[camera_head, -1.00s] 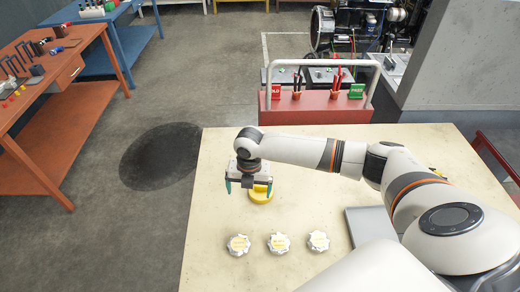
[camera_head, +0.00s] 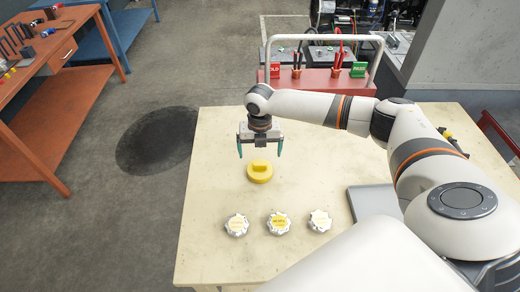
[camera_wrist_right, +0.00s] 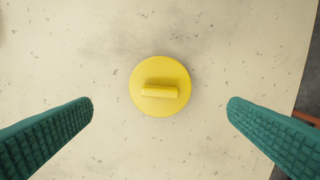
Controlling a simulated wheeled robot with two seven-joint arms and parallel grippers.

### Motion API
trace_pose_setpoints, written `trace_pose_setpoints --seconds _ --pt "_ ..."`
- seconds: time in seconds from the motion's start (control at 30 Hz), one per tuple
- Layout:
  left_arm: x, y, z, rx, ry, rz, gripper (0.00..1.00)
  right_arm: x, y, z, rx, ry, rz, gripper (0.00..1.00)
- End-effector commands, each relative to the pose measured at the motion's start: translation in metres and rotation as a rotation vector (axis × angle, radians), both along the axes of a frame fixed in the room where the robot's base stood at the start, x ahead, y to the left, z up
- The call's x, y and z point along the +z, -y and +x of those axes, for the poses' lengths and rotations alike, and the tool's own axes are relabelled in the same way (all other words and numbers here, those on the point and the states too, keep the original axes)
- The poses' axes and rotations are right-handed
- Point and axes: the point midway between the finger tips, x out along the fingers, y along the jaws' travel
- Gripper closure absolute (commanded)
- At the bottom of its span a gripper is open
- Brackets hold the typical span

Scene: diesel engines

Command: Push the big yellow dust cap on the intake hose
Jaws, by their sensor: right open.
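The big yellow dust cap (camera_head: 260,172) lies on the pale tabletop, a round disc with a raised bar grip on top. In the right wrist view the cap (camera_wrist_right: 160,86) sits centred between my fingers, some way beyond them. My right gripper (camera_head: 259,151) is open and empty, with green padded fingers pointing down, above and slightly behind the cap in the head view. The fingers do not touch it. My left gripper is not in view. I cannot make out an intake hose in these frames.
A grey flat box (camera_head: 375,202) lies to the right. A red tool cart (camera_head: 318,82) stands behind the table.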

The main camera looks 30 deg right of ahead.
Motion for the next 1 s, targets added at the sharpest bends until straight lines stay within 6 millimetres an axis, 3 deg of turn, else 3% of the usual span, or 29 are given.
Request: trace_pose_setpoints --seconds 0.13,0.53,1.0 --pt "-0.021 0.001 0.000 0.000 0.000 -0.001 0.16 -0.019 0.000 0.000 0.000 0.001 -0.001 0.02" --pt "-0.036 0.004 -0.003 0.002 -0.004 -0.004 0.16 -0.055 0.000 0.000 -0.002 0.000 0.000 0.02" --pt "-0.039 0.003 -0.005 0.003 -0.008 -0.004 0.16 -0.063 0.000 0.001 -0.001 0.001 0.001 0.02"
